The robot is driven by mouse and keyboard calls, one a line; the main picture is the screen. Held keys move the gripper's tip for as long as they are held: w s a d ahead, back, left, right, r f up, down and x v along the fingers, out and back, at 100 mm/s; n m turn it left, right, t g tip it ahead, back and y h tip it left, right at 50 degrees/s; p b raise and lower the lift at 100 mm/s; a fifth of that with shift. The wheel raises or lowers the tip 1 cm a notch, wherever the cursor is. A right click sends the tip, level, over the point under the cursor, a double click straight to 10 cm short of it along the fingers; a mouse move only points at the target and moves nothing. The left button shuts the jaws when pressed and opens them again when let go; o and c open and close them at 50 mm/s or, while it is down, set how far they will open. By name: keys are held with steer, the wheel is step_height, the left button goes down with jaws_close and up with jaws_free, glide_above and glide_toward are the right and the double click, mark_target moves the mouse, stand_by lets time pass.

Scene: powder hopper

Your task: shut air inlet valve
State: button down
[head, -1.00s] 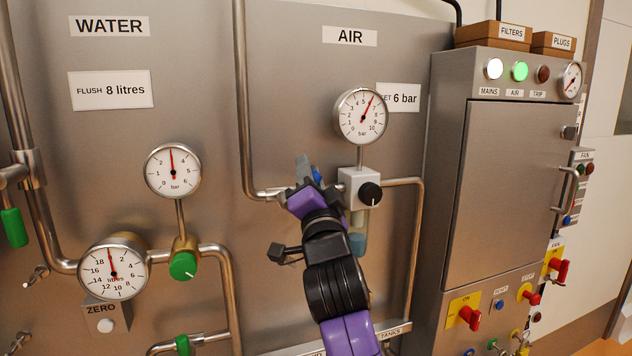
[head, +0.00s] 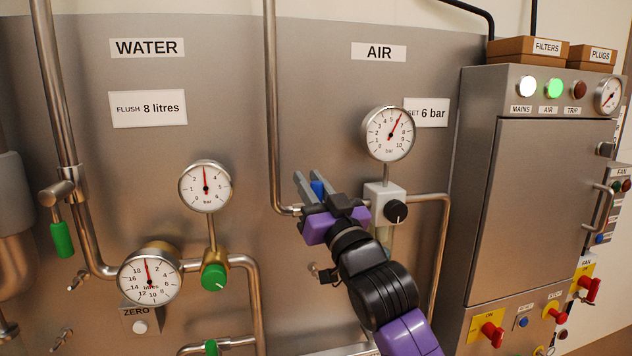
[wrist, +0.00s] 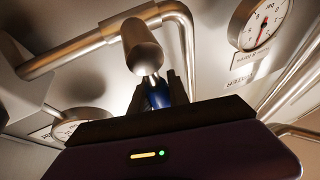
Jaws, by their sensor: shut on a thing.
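The air inlet valve's blue lever (head: 318,188) shows between the fingers of my gripper (head: 312,187) in the head view. The gripper is shut on it, fingers tilted up and left. In the wrist view the blue lever (wrist: 158,95) sits between the dark fingers, just below a rounded metal valve body (wrist: 141,46) on the pipe. In the head view my gripper hides the valve body and most of the lever, so I cannot tell the lever's exact angle. The air gauge (head: 388,134) above right reads about 6 bar.
A grey regulator with a black knob (head: 395,211) stands close right of my gripper. A vertical pipe (head: 271,100) is close on the left. The water gauge (head: 205,187) and green knob (head: 214,277) are further left. A steel cabinet (head: 545,200) stands at the right.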

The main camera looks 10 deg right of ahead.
steer(key=shift+a+f+n, duration=0.2)
steer(key=shift+n, duration=0.2)
steer(key=c, duration=1.3)
jaws_free()
steer(key=shift+o, duration=0.2)
steer(key=shift+r, duration=0.1)
steer(key=b+v, duration=0.2)
steer(key=v, duration=0.5)
steer(key=shift+s+d+b, duration=0.2)
steer(key=shift+s+b, duration=0.1)
